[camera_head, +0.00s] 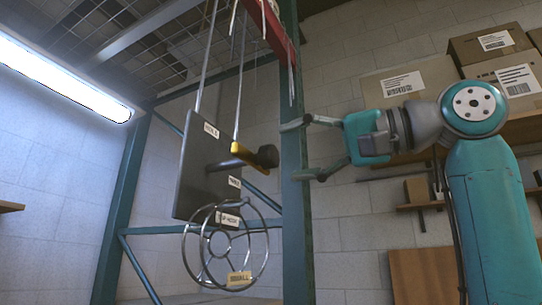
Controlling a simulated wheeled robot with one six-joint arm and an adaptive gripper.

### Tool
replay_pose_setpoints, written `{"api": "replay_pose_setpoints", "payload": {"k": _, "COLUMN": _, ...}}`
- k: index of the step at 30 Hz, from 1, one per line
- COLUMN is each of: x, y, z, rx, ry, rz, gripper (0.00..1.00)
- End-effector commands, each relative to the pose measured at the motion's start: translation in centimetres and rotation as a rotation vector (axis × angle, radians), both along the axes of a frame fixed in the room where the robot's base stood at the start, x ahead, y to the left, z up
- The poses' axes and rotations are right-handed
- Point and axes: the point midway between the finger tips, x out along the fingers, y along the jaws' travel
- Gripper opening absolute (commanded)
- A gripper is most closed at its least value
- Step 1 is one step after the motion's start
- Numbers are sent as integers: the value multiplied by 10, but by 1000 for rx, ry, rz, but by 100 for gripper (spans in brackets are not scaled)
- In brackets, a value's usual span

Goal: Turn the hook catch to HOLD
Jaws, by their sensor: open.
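A dark flat panel (195,165) hangs on thin rods at the centre left. What looks like the hook catch (265,157) is a dark lever with a rounded end, standing out from the panel beside a yellow piece (243,152). Small pale labels sit on the panel, one near its top (211,130) and one below the lever (234,182); I cannot read them surely, so the catch's setting is unclear. My gripper (292,151) is open and empty, its fingers pointing left towards the lever's rounded end. Whether they touch it cannot be told.
A wire ring frame (197,262) with labels hangs below the panel. A teal post (295,220) stands beside the fingertips, and a red beam (268,28) is above. Cardboard boxes (420,88) fill a shelf at the right. A lit tube lamp (60,80) is upper left.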

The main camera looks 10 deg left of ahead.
Motion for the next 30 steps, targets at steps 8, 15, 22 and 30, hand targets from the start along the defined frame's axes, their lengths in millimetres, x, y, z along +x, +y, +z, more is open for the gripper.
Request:
{"api": "replay_pose_setpoints", "payload": {"k": 8, "x": 14, "y": 38, "z": 0, "rx": 0, "ry": 0, "rz": 1, "gripper": 66}}
{"api": "replay_pose_setpoints", "payload": {"k": 15, "x": 18, "y": 47, "z": 0, "rx": 1, "ry": 0, "rz": -2, "gripper": 66}}
{"api": "replay_pose_setpoints", "payload": {"k": 22, "x": 18, "y": 47, "z": 0, "rx": 1, "ry": 0, "rz": -2, "gripper": 63}}
{"api": "replay_pose_setpoints", "payload": {"k": 30, "x": 18, "y": 47, "z": 0, "rx": 1, "ry": 0, "rz": -1, "gripper": 5}}
